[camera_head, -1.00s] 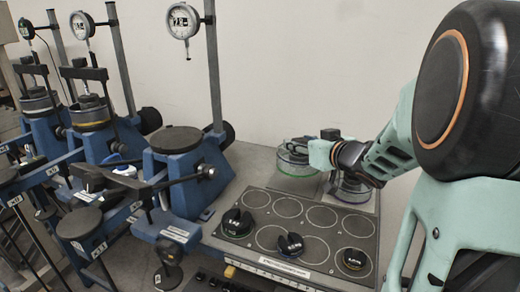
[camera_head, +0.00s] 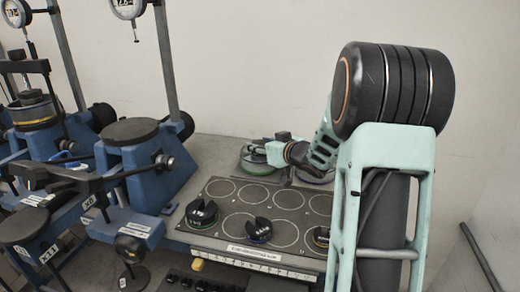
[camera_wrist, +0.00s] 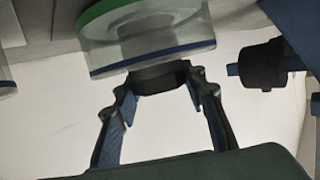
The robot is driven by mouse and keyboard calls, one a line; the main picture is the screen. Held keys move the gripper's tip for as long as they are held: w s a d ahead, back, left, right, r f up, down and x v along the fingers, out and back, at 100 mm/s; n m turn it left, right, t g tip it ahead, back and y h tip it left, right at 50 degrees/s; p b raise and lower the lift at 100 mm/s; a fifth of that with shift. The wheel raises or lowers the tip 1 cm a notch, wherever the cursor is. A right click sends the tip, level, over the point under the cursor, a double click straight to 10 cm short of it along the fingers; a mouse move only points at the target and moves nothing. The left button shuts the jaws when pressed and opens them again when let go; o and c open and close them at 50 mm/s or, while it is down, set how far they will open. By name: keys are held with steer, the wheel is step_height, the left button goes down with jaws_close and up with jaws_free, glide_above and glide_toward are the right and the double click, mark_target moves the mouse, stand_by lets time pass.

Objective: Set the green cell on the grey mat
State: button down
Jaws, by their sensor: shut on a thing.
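The green cell (camera_head: 257,162) is a clear, round cell with a green lower ring, at the back of the bench in the head view. My gripper (camera_head: 274,148) reaches it from the right. In the wrist view the green cell (camera_wrist: 150,40) shows a green face, a clear wall and a blue band. There, my gripper (camera_wrist: 160,80) has its fingers on either side of the cell's dark knob, shut on it. I cannot tell whether the cell touches the bench. I cannot tell for certain which surface is the grey mat.
A dark board (camera_head: 287,200) with marked circles lies in front, bearing several slotted black weights (camera_head: 258,230). A purple-ringed cell (camera_head: 314,177) stands just right of the green cell. Blue lever frames (camera_head: 140,160) with dial gauges stand to the left.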

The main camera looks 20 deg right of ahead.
stand_by(0.3)
steer(key=shift+f, duration=0.2)
steer(key=c, duration=1.2)
jaws_free()
steer(key=shift+f, duration=0.1)
steer(key=shift+s+d+r, duration=0.1)
steer(key=shift+s+r, duration=0.2)
steer(key=shift+s, duration=0.05)
steer(key=p+v, duration=0.2)
steer(key=v, duration=0.9)
steer(key=shift+s, duration=0.2)
steer(key=shift+r, duration=0.1)
